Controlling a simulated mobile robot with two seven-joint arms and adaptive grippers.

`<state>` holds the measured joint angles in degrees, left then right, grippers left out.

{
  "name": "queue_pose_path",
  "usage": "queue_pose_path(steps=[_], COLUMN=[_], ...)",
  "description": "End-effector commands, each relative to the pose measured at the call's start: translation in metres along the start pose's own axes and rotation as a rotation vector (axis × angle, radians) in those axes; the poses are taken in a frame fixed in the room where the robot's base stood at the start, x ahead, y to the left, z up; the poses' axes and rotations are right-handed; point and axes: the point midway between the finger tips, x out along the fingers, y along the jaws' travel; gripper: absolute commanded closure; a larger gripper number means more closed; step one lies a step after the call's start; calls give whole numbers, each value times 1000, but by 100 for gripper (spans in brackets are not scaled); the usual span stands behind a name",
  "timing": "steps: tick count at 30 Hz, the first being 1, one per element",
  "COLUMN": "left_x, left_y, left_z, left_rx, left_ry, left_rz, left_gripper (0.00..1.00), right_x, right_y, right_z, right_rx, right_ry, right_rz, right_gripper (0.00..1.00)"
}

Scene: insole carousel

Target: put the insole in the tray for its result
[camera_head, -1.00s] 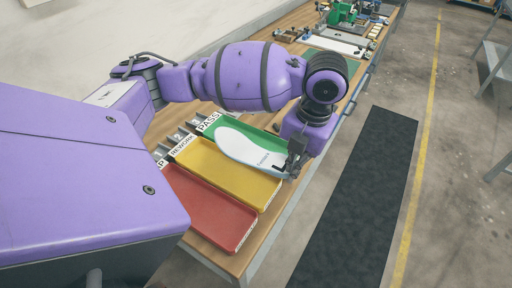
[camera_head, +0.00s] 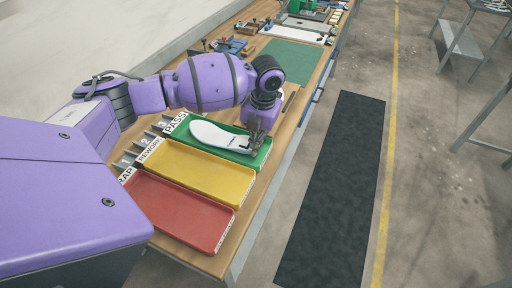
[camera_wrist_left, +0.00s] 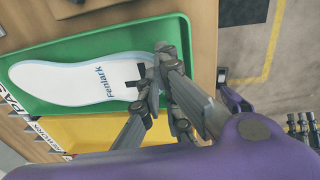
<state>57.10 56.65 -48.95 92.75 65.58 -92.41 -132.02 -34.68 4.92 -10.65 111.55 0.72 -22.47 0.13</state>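The white insole (camera_head: 219,136) with a bluish rim and the word "Fenlark" is over the green tray (camera_head: 267,152), which is labelled PASS. It also shows in the left wrist view (camera_wrist_left: 70,80), within the tray's outline. My left gripper (camera_head: 256,148) is at the insole's right end, with its fingers (camera_wrist_left: 154,76) closed about that end. Whether the insole's underside touches the tray floor is hard to tell. The yellow tray (camera_head: 246,192), labelled REWORK, and the red tray (camera_head: 218,244), its label partly hidden, lie nearer.
The wooden bench (camera_head: 285,128) runs away to the upper right. A green mat (camera_head: 288,62) and several tools lie beyond the trays. A grey slotted rack (camera_head: 150,138) stands behind the trays. A dark floor mat (camera_head: 340,180) lies right of the bench.

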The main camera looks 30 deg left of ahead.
Motion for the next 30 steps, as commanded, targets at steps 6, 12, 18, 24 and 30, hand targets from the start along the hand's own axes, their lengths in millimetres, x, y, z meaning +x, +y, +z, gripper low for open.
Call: queue_pose_path(steps=[6, 12, 18, 24, 30], left_x=[26, 26, 28, 28, 21], left_y=[-4, -4, -4, -4, -4], left_z=[-2, -2, -2, -2, -1], left_rx=[1, 1, 1, 1, 1], left_ry=[3, 2, 2, 2, 0], left_rz=[1, 1, 1, 1, 0], left_gripper=[100, 100, 88, 88, 88], right_x=[-1, 0, 2, 4, 3], right_y=[1, 1, 1, 1, 2], right_z=[3, 1, -3, -7, -8], right_rx=[1, 0, -3, -7, -9], right_ry=[-5, -2, 5, 13, 14], right_rz=[2, 2, 0, -1, -1], right_gripper=[70, 70, 70, 70, 70])
